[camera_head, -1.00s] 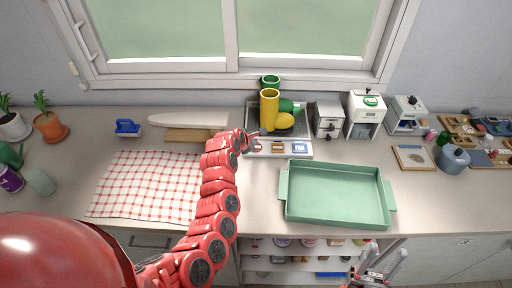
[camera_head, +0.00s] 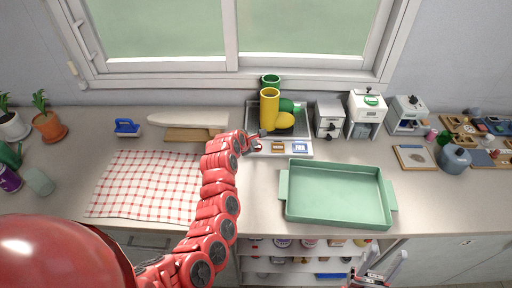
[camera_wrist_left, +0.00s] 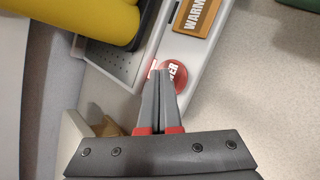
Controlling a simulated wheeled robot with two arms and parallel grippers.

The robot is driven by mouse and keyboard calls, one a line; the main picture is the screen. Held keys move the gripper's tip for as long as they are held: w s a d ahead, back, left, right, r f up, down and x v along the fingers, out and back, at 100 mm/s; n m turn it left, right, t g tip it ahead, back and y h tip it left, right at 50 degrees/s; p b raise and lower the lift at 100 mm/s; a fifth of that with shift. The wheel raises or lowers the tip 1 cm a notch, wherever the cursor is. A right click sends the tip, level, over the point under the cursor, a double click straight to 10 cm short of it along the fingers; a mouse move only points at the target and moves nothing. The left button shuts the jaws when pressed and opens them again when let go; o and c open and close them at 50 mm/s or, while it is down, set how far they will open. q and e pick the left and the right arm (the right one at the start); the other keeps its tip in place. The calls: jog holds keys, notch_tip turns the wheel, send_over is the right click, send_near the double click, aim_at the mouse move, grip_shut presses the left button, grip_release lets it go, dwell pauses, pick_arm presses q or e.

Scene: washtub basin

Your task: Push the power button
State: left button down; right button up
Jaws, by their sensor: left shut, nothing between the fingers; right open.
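The power button is a round red button with white lettering (camera_wrist_left: 177,75), seen in the left wrist view on the pale front panel of a scale-like appliance (camera_head: 317,149). My left gripper (camera_wrist_left: 163,72) is shut and empty, its fingertips over the left part of the button and hiding some of its lettering. Whether the tips touch or press it I cannot tell. In the head view my left gripper (camera_head: 260,134) is at the left end of that panel. My right gripper (camera_head: 375,280) is open at the bottom edge, far from the panel.
An orange WARM button (camera_wrist_left: 196,16) is beside the red one. Yellow and green cups (camera_head: 270,108) and fruit stand on the appliance's tray. A green basin (camera_head: 337,190) is in front, a checkered cloth (camera_head: 145,185) to the left. White machines (camera_head: 365,112) stand to the right.

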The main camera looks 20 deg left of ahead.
pick_arm(q)
jog(key=shift+f, duration=0.2)
jog(key=shift+r, duration=0.65)
notch_tip(320, 180, up, 6)
jog(key=p, duration=0.2)
dwell(0.5)
dwell(0.3)
